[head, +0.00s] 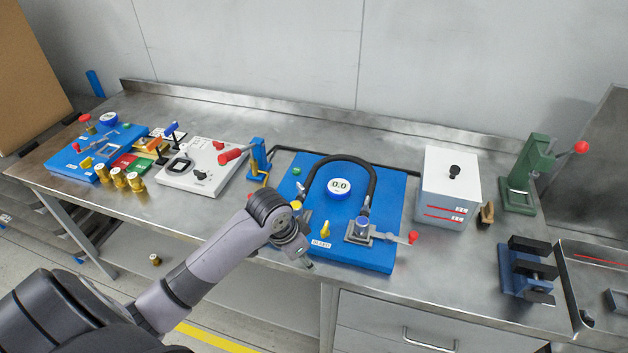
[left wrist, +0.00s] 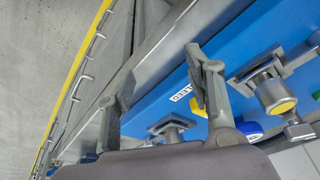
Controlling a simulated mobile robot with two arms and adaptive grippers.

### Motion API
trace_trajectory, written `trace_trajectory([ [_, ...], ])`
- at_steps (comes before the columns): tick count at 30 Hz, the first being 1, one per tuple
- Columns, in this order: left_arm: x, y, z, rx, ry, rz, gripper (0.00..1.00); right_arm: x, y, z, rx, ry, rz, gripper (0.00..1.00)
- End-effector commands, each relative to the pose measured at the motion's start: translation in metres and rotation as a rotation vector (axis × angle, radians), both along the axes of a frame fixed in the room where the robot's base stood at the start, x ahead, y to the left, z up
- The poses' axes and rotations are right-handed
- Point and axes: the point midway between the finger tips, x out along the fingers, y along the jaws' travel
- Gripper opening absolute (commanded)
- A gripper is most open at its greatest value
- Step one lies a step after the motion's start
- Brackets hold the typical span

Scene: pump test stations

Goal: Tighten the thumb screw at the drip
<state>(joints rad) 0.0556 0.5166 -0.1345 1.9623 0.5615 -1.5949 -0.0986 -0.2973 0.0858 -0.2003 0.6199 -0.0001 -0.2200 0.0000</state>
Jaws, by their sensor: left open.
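A blue pump test board (head: 375,200) lies on the steel bench, with a black hose arched over a gauge (head: 339,188) reading 0.0. A yellow thumb screw (head: 325,229) stands near the BLEED label (head: 321,243). A yellow part also shows by the hose's left end, partly behind my arm. My left gripper (head: 308,263) is open and empty at the board's front-left edge. In the left wrist view its fingers (left wrist: 160,72) are spread near the BLEED label (left wrist: 182,92); a yellow knob (left wrist: 284,106) is at the right. I cannot make out a drip. My right gripper is out of view.
A red-tipped lever (head: 412,237) sticks out at the board's right. A white-topped box (head: 450,185), a green press (head: 522,175) and a blue-black vise (head: 527,272) stand further right. A grey control box (head: 203,165) and another blue board (head: 75,152) are left.

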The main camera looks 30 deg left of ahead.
Motion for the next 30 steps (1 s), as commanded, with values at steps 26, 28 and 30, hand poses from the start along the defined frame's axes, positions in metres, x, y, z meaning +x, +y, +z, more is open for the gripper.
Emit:
trace_trajectory([
  [26,0.1,0.124,0.205,-0.058,-0.07,-0.014,0.48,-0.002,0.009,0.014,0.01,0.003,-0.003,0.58],
  [28,0.104,0.122,0.194,-0.06,-0.069,-0.013,0.48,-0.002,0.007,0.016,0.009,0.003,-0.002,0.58],
  [30,0.109,0.119,0.181,-0.06,-0.069,-0.013,0.48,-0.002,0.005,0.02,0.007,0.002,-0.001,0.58],
])
